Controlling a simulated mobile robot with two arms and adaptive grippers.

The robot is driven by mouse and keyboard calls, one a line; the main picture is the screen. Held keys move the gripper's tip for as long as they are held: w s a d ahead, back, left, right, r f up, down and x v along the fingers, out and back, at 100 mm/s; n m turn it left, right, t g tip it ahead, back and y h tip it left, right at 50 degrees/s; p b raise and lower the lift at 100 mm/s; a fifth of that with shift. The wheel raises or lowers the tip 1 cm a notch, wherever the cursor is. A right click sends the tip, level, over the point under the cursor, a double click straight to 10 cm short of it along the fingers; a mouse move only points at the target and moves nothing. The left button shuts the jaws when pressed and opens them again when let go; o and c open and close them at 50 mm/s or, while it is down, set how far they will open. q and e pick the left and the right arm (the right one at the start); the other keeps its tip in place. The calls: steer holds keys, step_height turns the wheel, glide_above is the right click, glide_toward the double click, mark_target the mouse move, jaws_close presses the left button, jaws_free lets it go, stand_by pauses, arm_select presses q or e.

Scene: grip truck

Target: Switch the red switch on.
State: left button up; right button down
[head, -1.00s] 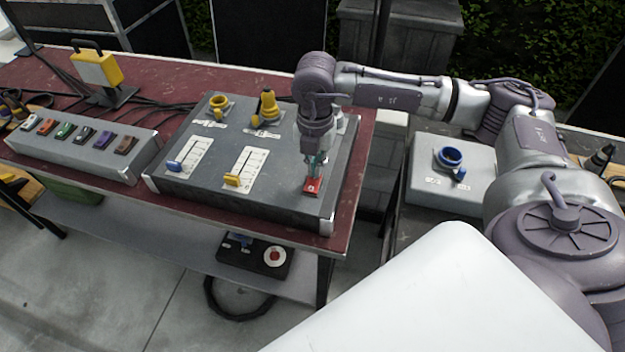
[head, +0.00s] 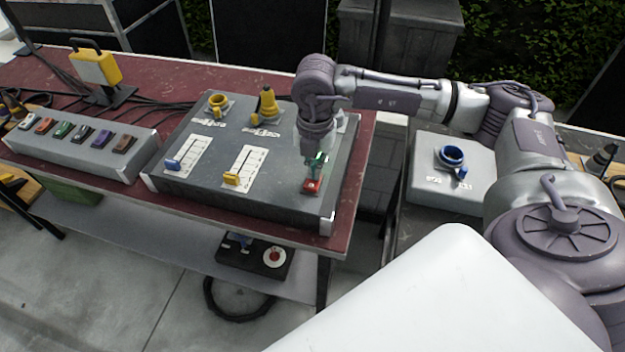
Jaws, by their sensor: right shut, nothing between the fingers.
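The red switch (head: 312,186) sits at the front right corner of the grey control panel (head: 210,200) on the dark red table. My right gripper (head: 316,165) points down just above and behind the red switch. Its fingers are shut and empty, and partly dark against the panel. I cannot tell whether the fingertips touch the switch, or which way the switch is tipped. My left gripper is not in view.
The panel also has a blue slider (head: 174,164), a yellow slider (head: 232,179) and yellow knobs (head: 266,106) at the back. A switch box (head: 85,150) stands on the left. A grey box with a blue knob (head: 452,157) stands on the right.

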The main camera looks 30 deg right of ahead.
steer(key=shift+r+p, duration=2.05)
steer(key=shift+r, duration=1.45)
steer(key=shift+f, duration=0.1)
